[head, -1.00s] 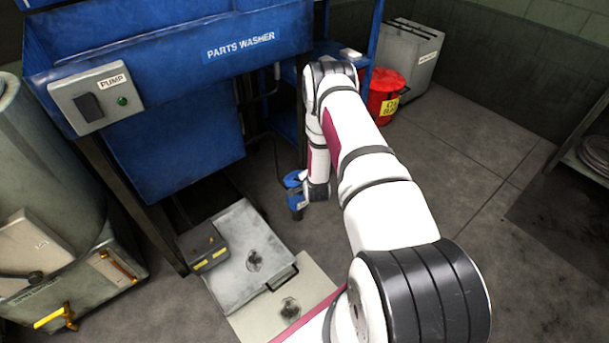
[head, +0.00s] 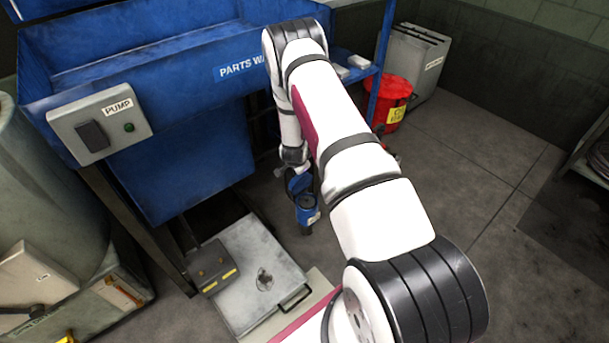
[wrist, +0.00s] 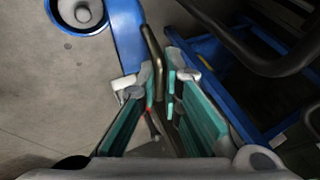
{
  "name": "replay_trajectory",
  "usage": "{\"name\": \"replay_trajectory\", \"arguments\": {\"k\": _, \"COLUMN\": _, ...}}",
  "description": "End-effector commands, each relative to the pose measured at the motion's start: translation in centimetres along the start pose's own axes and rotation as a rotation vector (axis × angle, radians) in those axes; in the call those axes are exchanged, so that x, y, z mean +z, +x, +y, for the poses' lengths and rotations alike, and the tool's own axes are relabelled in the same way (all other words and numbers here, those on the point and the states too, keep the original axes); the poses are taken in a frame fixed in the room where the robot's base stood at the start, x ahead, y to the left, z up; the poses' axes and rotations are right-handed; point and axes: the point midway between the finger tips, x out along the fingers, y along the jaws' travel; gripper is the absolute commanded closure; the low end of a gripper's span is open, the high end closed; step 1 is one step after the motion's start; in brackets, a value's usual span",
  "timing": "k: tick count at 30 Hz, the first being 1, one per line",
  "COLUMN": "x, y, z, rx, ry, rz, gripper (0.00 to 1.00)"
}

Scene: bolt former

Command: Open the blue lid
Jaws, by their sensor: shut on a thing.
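In the wrist view, my gripper (wrist: 163,88) has its teal-padded fingers closed around a dark, curved bar (wrist: 151,52) that sticks up between the fingertips. What the bar is fixed to is hidden. A blue piece with a pale round part (wrist: 125,38) lies beside it at the upper left. In the head view, a small blue piece (head: 304,205) shows below the end of my arm, which hides the fingers. I cannot tell which blue part is the lid. The blue parts washer (head: 190,135) stands behind.
A grey pump box (head: 99,129) is on the washer's front. A metal floor plate (head: 250,265) with a dark handle lies below. A red bin (head: 386,97) and grey cabinet (head: 415,62) stand at the back. Dark pipes (wrist: 225,35) run beside my gripper.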

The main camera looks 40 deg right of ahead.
Motion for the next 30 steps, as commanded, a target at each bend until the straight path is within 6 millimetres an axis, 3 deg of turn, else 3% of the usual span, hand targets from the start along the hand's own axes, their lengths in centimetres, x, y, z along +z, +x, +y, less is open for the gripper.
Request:
{"name": "replay_trajectory", "arguments": {"k": 9, "x": -0.2, "y": 0.8, "z": -1.7, "rx": -0.001, "ry": 0.006, "rz": 0.008, "gripper": 1.0}}
{"name": "replay_trajectory", "arguments": {"k": 26, "x": -0.5, "y": 0.9, "z": -2.2, "rx": -0.003, "ry": 0.007, "rz": 0.014, "gripper": 1.0}}
{"name": "replay_trajectory", "arguments": {"k": 30, "x": -0.5, "y": 1.0, "z": -2.2, "rx": -0.003, "ry": 0.007, "rz": 0.015, "gripper": 0.72}}
